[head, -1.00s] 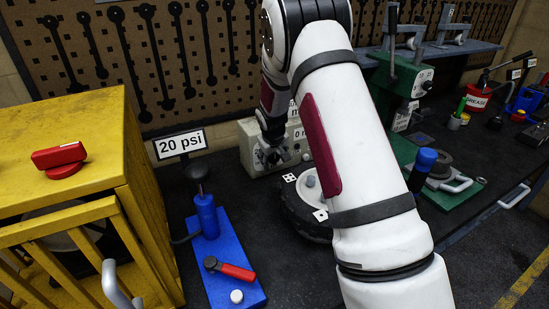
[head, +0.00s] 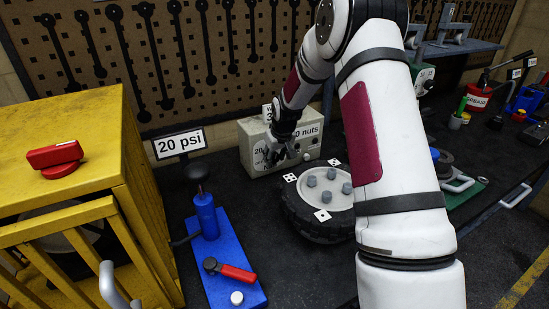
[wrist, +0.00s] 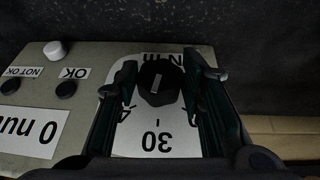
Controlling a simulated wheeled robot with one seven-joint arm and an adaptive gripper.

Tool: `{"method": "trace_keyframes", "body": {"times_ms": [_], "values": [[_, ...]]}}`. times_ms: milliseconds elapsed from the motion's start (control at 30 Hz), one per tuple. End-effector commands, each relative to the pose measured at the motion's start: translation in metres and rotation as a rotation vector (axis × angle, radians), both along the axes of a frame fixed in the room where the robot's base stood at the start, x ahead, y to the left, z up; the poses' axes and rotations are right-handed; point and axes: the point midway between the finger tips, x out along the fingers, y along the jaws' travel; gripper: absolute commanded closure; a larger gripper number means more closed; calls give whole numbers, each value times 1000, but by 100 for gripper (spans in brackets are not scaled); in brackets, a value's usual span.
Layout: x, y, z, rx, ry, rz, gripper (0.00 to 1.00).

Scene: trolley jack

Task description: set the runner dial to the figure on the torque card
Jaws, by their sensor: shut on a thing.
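The runner dial (wrist: 160,85) is a black round knob with a pale line on its face. It sits on a white scale with "30" below it and a partly covered figure at its left in the wrist view. I cannot tell which end of the line points. My gripper (head: 284,150) is at the front of the beige box (head: 255,160), and in the wrist view my gripper (wrist: 160,78) has a finger on either side of the knob, shut on it.
The box carries a "0 nuts" label, OK (wrist: 67,90) and NOT OK (wrist: 10,87) buttons and a white knob (wrist: 55,50). A wheel (head: 290,205) with several grey nuts lies in front. A blue pump (head: 220,260) and yellow cage (head: 120,140) stand left.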

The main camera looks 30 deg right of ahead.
Motion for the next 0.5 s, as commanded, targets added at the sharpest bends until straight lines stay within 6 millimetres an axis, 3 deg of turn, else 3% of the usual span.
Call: {"method": "trace_keyframes", "body": {"times_ms": [500], "values": [[-2,0,-2,55,5,1,92]]}}
